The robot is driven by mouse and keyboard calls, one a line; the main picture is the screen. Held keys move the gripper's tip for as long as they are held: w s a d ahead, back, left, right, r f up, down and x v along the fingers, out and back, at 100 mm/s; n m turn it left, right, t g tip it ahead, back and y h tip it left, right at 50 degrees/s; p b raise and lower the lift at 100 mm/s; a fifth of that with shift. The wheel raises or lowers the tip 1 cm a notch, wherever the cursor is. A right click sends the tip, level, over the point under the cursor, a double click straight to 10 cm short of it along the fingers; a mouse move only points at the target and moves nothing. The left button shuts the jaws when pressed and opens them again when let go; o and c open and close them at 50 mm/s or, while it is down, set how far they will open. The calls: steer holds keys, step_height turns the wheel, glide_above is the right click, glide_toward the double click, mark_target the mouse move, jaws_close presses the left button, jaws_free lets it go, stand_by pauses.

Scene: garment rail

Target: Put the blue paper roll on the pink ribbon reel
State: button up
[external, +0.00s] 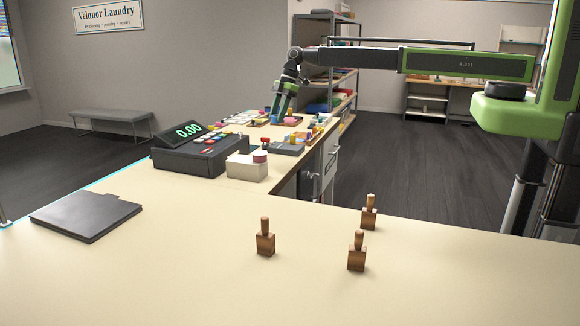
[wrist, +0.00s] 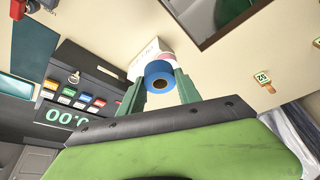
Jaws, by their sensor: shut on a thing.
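The blue paper roll (wrist: 158,68) is between the two green fingers of my gripper (wrist: 161,78) in the wrist view, with its core hole facing the camera. My gripper is shut on it. In the external view my gripper (external: 279,108) points down over the far part of the counter. The pink ribbon reel (external: 259,156) sits at the right end of a white box (external: 244,169) in the external view. In the wrist view a little pink shows behind the roll, which hides most of it. I cannot tell the height gap between them.
A dark cash register (external: 190,153) stands left of the white box. Small coloured items and trays (external: 287,148) crowd the far counter. Several wooden stamps (external: 265,240) and a dark flat folder (external: 86,215) lie nearer. The near counter is otherwise mostly clear.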

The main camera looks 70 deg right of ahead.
steer(key=d, duration=0.3)
steer(key=b, duration=0.7)
glide_toward(257, 154)
steer(key=shift+w+a+f, duration=0.55)
steer(key=shift+a+f, duration=0.1)
steer(key=shift+f, duration=0.1)
steer(key=shift+a, duration=0.2)
step_height(257, 154, down, 4)
steer(key=b, duration=0.4)
steer(key=shift+f, duration=0.15)
steer(key=shift+r, duration=0.25)
steer(key=shift+f, duration=0.2)
steer(key=o, duration=1.3)
steer(key=shift+o, duration=0.2)
